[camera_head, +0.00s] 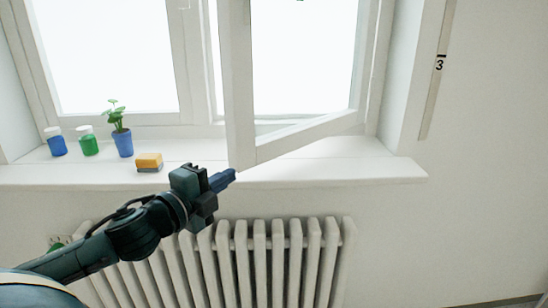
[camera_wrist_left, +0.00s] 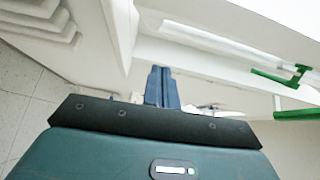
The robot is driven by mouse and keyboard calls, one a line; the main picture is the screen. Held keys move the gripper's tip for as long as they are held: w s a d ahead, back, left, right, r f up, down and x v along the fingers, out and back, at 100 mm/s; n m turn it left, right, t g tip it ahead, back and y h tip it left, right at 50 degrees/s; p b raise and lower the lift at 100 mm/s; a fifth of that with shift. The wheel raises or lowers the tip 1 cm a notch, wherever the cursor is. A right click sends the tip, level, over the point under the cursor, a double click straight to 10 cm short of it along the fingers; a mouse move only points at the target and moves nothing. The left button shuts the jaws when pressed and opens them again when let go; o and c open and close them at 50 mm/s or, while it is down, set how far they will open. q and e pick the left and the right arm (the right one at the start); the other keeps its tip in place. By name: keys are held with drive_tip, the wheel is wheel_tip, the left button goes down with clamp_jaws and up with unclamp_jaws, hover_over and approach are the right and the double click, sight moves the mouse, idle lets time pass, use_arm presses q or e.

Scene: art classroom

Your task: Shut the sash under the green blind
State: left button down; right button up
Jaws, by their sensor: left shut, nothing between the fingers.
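The white window sash (camera_head: 241,110) on the right stands open. Its free edge swings out over the sill, and its far side meets the frame at the right. My left gripper (camera_head: 229,178) is shut and empty, just in front of the sill and close to the sash's lower free corner, left of and below it. Its shut fingers also show in the left wrist view (camera_wrist_left: 160,88), pointing toward white woodwork. I cannot tell whether they touch the sash. The green blind is not clearly seen in the head view. My right gripper is not in view.
On the sill (camera_head: 330,172) at the left stand a blue jar (camera_head: 56,143), a green jar (camera_head: 88,143), a plant in a blue pot (camera_head: 122,142) and a yellow sponge (camera_head: 149,161). A white radiator (camera_head: 260,265) is below. The sill's right part is clear.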

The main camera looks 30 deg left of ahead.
sight(246, 151)
use_arm(q)
drive_tip(key=w, duration=0.3)
drive_tip(key=w+p, duration=0.1)
drive_tip(key=w, duration=0.3)
drive_tip(key=w+a, duration=0.1)
drive_tip(key=w, duration=0.3)
drive_tip(key=shift+a+r+p, duration=0.1)
drive_tip(key=shift+r+p, duration=0.2)
drive_tip(key=shift+p, duration=0.1)
drive_tip(key=shift+w+a, duration=0.25)
drive_tip(key=shift+a, duration=0.35)
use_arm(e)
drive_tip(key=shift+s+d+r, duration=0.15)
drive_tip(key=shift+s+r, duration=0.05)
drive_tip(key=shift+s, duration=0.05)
use_arm(q)
drive_tip(key=shift+m, duration=0.3)
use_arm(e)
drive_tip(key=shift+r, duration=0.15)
